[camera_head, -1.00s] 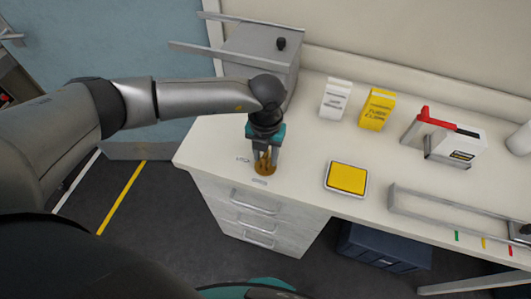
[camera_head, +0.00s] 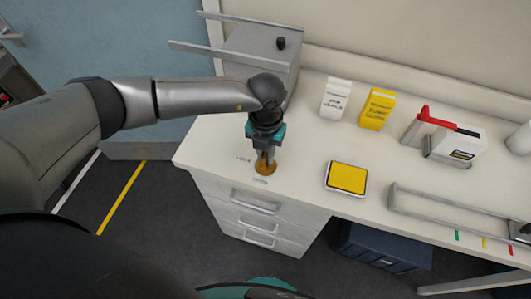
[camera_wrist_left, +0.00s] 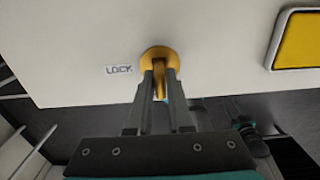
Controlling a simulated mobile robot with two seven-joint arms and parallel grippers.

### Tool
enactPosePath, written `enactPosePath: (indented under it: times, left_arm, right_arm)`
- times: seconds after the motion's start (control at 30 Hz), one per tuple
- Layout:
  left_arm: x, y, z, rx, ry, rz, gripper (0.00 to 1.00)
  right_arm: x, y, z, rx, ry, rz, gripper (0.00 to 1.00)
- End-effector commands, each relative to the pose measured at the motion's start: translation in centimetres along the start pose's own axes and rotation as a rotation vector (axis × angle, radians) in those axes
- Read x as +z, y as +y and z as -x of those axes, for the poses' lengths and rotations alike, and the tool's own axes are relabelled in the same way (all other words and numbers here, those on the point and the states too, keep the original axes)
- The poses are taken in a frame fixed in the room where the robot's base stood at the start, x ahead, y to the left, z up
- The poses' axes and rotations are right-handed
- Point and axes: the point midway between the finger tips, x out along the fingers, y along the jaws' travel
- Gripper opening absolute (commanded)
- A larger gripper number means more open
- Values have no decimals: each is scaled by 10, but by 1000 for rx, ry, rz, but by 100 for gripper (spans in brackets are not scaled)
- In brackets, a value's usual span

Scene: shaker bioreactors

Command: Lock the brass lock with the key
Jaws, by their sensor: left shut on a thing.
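The brass lock (camera_head: 264,169) is a round golden piece on the white worktop near its front left corner. It also shows in the left wrist view (camera_wrist_left: 173,53), to the right of a "LOCK" label (camera_wrist_left: 118,69). My left gripper (camera_head: 265,158) points down over the lock. Its fingers (camera_wrist_left: 160,88) are shut on the golden key (camera_wrist_left: 158,84), which shows as a narrow bar in front of the brass disc. Whether the key's far end sits in the lock is hidden.
A yellow-topped pad (camera_head: 347,178) lies right of the lock. A white box (camera_head: 335,99) and a yellow box (camera_head: 376,108) stand behind. A grey metal unit (camera_head: 262,52) stands at the back left.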

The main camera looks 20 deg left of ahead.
Motion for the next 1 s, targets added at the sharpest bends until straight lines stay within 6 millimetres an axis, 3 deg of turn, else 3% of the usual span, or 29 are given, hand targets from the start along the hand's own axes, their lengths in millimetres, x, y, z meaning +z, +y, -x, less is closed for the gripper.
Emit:
enactPosePath:
  times: [0.43,0.8,1.0]
  left_arm:
    - [-3,0,-6,2,4,18,0]
    - [-4,0,-6,4,8,360,0]
    - [-4,0,-7,4,7,422,0]
  right_arm:
    - [0,0,-1,1,0,0,50]
    - [-2,1,17,1,1,-1,50]
    - [-2,1,19,1,1,0,50]
